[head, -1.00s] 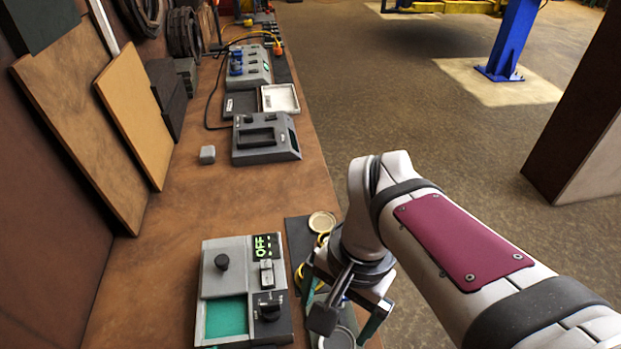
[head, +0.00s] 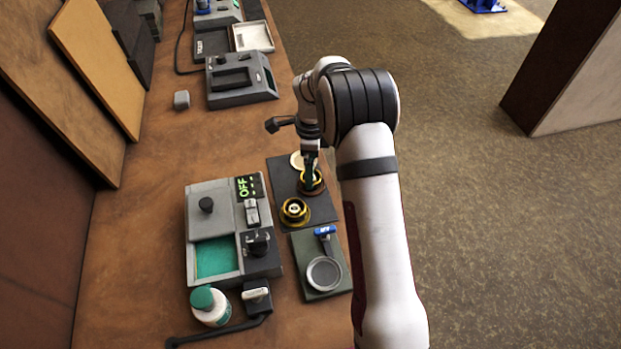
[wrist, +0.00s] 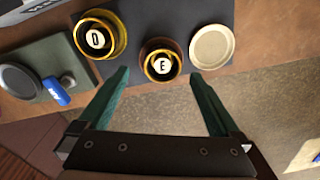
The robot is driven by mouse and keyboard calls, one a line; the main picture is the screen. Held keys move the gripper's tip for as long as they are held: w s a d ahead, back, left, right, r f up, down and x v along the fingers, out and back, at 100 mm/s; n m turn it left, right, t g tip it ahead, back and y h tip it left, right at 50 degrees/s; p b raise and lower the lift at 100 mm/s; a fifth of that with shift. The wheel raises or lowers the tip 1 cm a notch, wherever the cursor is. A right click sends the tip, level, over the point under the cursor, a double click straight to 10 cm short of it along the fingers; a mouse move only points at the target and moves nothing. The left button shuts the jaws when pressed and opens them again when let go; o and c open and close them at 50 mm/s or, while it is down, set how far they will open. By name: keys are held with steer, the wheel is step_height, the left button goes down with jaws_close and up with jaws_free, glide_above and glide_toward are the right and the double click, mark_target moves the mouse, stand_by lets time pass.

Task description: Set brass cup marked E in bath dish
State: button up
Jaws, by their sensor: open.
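The brass cup marked E (wrist: 161,62) stands upright on a dark mat, its white E label facing up. It also shows in the head view (head: 313,187), partly hidden by my gripper (head: 311,168). In the wrist view my gripper (wrist: 158,78) is open and empty, its green fingers spread to either side of this cup's line. Contact cannot be told. A grey device with an OFF display (head: 222,190) has a green-filled rectangular basin (head: 217,257). A round grey dish (head: 324,273) sits on a green plate beside it. I cannot tell for certain which is the bath dish.
A second brass cup, marked D (wrist: 97,40), stands close beside cup E. A cream disc (wrist: 212,47) lies on its other side. A blue lever (head: 324,231) rises from the green plate.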

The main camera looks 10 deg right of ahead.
steer(key=f, duration=0.4)
steer(key=shift+w+f, duration=0.1)
steer(key=shift+w, duration=0.1)
jaws_close()
steer(key=r, duration=0.4)
steer(key=shift+s+d+r, duration=0.15)
steer(key=shift+d+r, duration=0.15)
steer(key=s+d+r, duration=0.7)
steer(key=d, duration=0.2)
steer(key=s+a+n, duration=0.4)
steer(key=a+n, duration=0.6)
steer(key=a, duration=0.7)
steer(key=s+a+n, duration=0.4)
steer(key=a+n, duration=0.6)
steer(key=a, duration=0.7)
steer(key=f, duration=1)
steer(key=shift+s+a, duration=0.25)
